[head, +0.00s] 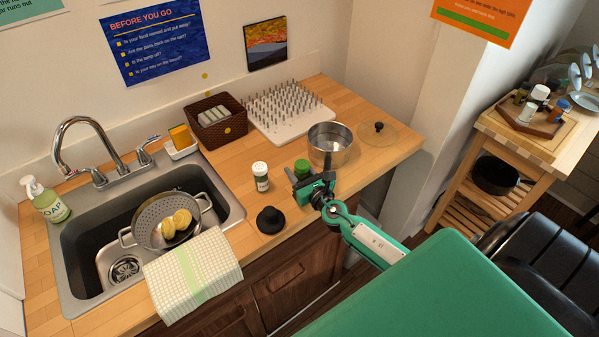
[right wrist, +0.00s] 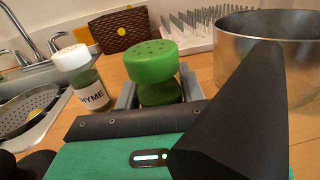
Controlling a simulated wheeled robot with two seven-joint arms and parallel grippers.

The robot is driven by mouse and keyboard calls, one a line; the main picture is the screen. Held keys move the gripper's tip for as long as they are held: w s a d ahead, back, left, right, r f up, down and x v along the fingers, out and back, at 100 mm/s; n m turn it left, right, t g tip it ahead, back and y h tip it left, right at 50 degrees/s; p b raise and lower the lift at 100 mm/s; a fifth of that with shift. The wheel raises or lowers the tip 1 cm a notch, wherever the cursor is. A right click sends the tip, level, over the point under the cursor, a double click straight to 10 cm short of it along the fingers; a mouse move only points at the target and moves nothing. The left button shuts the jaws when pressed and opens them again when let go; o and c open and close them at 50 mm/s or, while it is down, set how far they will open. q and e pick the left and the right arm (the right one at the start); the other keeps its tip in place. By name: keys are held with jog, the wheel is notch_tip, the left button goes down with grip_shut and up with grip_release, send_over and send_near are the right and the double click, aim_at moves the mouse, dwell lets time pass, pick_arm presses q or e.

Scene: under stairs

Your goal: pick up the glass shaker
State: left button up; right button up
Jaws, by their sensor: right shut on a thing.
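A shaker with a green perforated lid (right wrist: 153,62) sits between the fingers of my right gripper (right wrist: 160,98) in the right wrist view. Its lower part is hidden by the gripper. In the head view its green lid (head: 301,168) shows just beyond my right gripper (head: 304,181), near the counter's front edge. The gripper is shut on this shaker. I cannot tell whether the shaker's base touches the counter. A second shaker with a white lid and a thyme label (head: 261,177) stands upright to its left, apart from the gripper; it also shows in the right wrist view (right wrist: 87,82). My left gripper is out of view.
A steel pot (head: 330,147) stands close right of the gripper. A small black object (head: 270,219) lies to the left near the front edge. Behind are a brown basket (head: 217,127) and a pegged white rack (head: 285,108). The sink (head: 82,240) is at left.

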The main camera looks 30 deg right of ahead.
jog(key=s+a+b, duration=0.2)
jog(key=s, duration=0.6)
jog(key=s+a+b, duration=0.1)
jog(key=s+a, duration=0.2)
jog(key=s, duration=0.6)
jog(key=shift+a+b, duration=0.15)
jog(key=shift+b, duration=0.25)
jog(key=shift+s+r, duration=0.1)
